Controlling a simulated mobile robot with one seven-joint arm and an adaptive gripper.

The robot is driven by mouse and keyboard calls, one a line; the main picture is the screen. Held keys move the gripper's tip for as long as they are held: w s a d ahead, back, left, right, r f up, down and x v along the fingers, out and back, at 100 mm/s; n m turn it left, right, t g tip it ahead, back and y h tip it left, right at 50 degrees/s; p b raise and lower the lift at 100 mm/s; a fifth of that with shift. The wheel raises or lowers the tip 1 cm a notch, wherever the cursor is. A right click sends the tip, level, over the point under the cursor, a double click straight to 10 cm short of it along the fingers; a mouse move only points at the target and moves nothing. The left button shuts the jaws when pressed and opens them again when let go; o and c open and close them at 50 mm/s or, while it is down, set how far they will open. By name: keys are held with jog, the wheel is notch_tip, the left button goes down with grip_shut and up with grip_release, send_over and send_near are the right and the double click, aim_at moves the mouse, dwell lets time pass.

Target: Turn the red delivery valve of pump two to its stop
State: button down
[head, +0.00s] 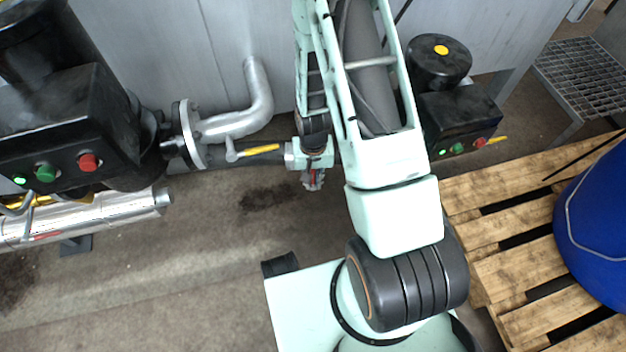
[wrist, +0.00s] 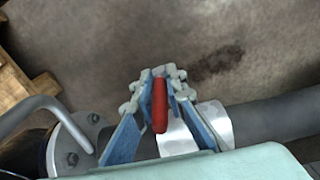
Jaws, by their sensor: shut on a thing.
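The red valve handle (wrist: 160,105) shows in the wrist view as a short rounded bar between the two blue-and-pale fingers of my gripper (wrist: 158,78). The fingers are shut on it, and its near end is in plain sight. Behind it a pale collar (wrist: 177,138) sits on a dark grey pipe (wrist: 275,115). In the head view my gripper (head: 313,182) is at the pipe in the middle, with a little red showing between its fingers. My arm hides the pipe to the right of it. I cannot tell whether the handle is at its stop.
A black pump (head: 70,125) with buttons stands left, another (head: 458,115) right behind my arm. A yellow-handled lever (head: 258,149) sits on the pipe left of my gripper. A wooden pallet (head: 500,230) with a blue drum (head: 600,225) stands right.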

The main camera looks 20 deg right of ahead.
jog(key=shift+s+a+f+h, duration=0.1)
jog(key=shift+s+a+h, duration=0.05)
jog(key=shift+h, duration=0.65)
jog(key=c, duration=2)
grip_release()
jog(key=shift+o, duration=0.2)
jog(key=shift+r, duration=0.25)
jog(key=shift+w+r, duration=0.2)
jog(key=shift+r, duration=0.05)
notch_tip(320, 180, up, 8)
jog(key=shift+r, duration=0.1)
jog(key=shift+s+r, duration=0.15)
jog(key=shift+r, duration=0.35)
